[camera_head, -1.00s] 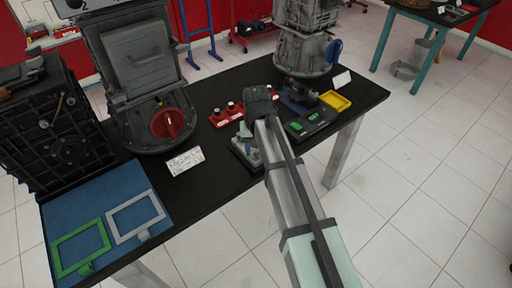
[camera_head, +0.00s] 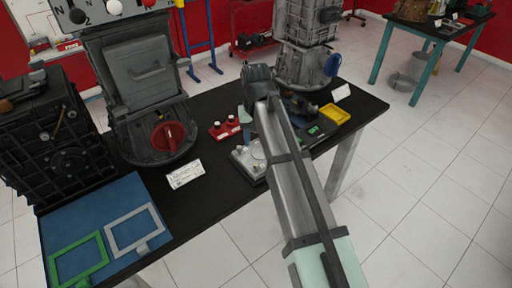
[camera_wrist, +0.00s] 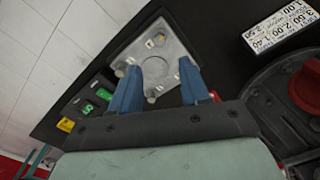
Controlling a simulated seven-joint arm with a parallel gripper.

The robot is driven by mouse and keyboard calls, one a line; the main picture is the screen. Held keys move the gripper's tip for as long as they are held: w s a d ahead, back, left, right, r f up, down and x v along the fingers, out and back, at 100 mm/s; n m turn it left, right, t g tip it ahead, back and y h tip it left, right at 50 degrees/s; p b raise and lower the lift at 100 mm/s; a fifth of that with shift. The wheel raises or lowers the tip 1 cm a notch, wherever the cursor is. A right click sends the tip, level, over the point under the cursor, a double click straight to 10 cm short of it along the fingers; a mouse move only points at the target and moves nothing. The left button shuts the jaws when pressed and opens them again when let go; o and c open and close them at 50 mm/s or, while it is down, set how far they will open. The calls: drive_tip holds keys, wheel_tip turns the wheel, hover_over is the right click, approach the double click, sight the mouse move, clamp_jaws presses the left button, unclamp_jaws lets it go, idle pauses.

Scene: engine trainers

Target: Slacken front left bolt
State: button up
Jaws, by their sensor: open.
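A grey metal plate with bolts (camera_wrist: 128,51) lies on the black table and shows in the wrist view ahead of my fingers. It also shows in the head view (camera_head: 241,166), partly hidden by my arm. One bolt head (camera_wrist: 150,43) sits near its far edge, another (camera_wrist: 120,72) at its left, and one (camera_wrist: 151,99) lies between my fingertips in the picture. I cannot tell for sure which is the front left bolt. My gripper (camera_wrist: 158,88) has two blue fingers spread apart with nothing between them. It appears above the plate, with no clear contact.
A black box with green parts (camera_wrist: 96,100) and a yellow tray (camera_head: 335,115) lie to the plate's side. Red holders (camera_head: 224,128) and a printed card (camera_head: 184,174) are nearby. A large grey machine with a red knob (camera_head: 168,136) stands left.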

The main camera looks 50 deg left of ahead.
drive_tip(key=shift+r, duration=1.45)
